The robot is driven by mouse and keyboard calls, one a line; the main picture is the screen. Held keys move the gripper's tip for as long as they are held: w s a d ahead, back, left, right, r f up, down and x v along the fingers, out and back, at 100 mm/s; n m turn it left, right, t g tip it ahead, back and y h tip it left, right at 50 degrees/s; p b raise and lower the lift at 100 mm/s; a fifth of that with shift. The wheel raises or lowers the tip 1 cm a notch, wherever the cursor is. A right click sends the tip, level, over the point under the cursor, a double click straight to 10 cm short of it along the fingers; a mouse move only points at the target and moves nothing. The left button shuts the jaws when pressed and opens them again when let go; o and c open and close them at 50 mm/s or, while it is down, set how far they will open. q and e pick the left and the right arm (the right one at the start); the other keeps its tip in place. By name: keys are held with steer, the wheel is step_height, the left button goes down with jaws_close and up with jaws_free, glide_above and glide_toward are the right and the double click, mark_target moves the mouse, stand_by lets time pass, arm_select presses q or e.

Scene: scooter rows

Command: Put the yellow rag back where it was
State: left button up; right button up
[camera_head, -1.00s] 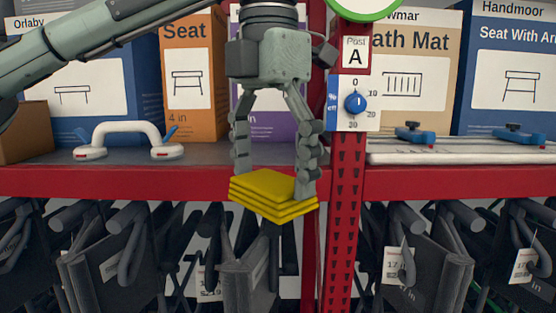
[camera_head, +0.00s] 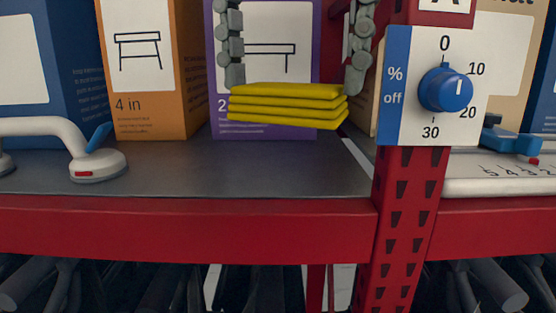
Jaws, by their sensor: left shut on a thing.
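The yellow rag (camera_head: 287,106) is a folded stack of several layers. My left gripper (camera_head: 292,80) comes down from the top of the view with one finger at each side of the rag and is shut on it. The rag shows in front of the purple box, above the dark shelf (camera_head: 250,178). I cannot tell whether its underside touches the shelf, but it appears raised. The gripper's palm is cut off by the top edge. My right gripper is not in view.
A white grab bar (camera_head: 60,140) lies on the shelf at left. Orange (camera_head: 155,70) and purple (camera_head: 265,65) boxes stand behind. A red post (camera_head: 400,220) with a blue dial (camera_head: 446,90) stands at right. The shelf front is bare between bar and post.

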arm_select(q)
steer(key=shift+w+f, duration=0.1)
steer(key=shift+w, duration=0.2)
steer(key=w+f, duration=0.2)
steer(key=w, duration=0.1)
steer(key=w+f, duration=0.2)
steer(key=w, duration=0.2)
steer(key=w+a+f, duration=0.1)
steer(key=w+f, duration=0.1)
steer(key=w, duration=0.1)
steer(key=shift+w+f, duration=0.2)
steer(key=shift+w, duration=0.05)
steer(key=shift+w+f, duration=0.15)
steer(key=shift+w, duration=0.1)
steer(key=shift+w+a+f, duration=0.1)
steer(key=shift+f, duration=0.3)
step_height(320, 180, down, 3)
steer(key=shift+f, duration=0.1)
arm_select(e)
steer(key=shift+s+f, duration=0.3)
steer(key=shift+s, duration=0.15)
arm_select(q)
steer(key=shift+f, duration=0.15)
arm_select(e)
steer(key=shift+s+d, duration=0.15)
